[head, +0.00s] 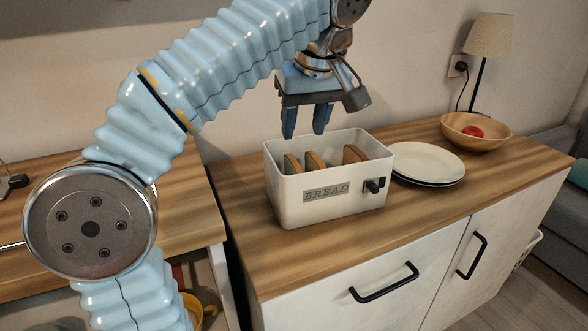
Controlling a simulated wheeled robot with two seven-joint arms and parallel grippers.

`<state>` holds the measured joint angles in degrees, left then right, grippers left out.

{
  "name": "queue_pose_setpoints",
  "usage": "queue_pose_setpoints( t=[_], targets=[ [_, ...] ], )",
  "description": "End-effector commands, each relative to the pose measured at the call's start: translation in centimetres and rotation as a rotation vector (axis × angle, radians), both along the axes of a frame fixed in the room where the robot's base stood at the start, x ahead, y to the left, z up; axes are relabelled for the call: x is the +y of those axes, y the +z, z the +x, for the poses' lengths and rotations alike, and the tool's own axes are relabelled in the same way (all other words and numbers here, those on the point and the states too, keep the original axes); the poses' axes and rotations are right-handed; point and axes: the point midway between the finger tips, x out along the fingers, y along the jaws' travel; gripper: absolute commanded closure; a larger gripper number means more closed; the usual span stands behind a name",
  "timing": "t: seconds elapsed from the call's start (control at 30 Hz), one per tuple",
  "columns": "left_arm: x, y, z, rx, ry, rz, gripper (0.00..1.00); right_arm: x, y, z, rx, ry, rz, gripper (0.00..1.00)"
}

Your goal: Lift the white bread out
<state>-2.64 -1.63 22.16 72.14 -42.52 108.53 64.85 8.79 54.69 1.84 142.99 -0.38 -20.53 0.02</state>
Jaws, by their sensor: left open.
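A white box labelled BREAD (285,205) stands on the wooden counter, with a dark lever on its front right. Several bread slices with brown crusts stand upright inside it: one at the left (292,164), one beside it (314,162) and one further right (353,154). Their lower parts are hidden by the front wall, and I cannot tell which is the white bread. My left gripper (306,132) points down with its two fingers apart, empty, over the back left part of the box. My right gripper is not in view.
White plates (428,161) lie just right of the box. Beyond them are a wooden bowl (452,136) with a red fruit (472,132) and a lamp (489,38). The counter (245,235) is clear in front of the box.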

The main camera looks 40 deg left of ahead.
Motion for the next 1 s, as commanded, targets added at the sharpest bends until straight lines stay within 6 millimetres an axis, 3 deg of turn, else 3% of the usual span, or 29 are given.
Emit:
queue_pose_setpoints(
  t=[0.37,0.57,0.8,1.0],
  targets=[
    [2.3,-6.7,1.4,0.004,0.002,0.001,0.55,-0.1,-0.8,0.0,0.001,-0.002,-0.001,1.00],
    [2.9,-8.1,1.8,0.001,0.000,0.000,0.55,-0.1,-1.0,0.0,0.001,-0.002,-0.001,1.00],
    [4.3,-11.5,2.7,0.003,0.001,0.000,0.55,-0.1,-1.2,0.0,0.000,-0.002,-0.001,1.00],
    [4.7,-12.4,3.0,0.001,0.000,-0.001,0.55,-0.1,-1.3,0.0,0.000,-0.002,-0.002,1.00]
  ],
)
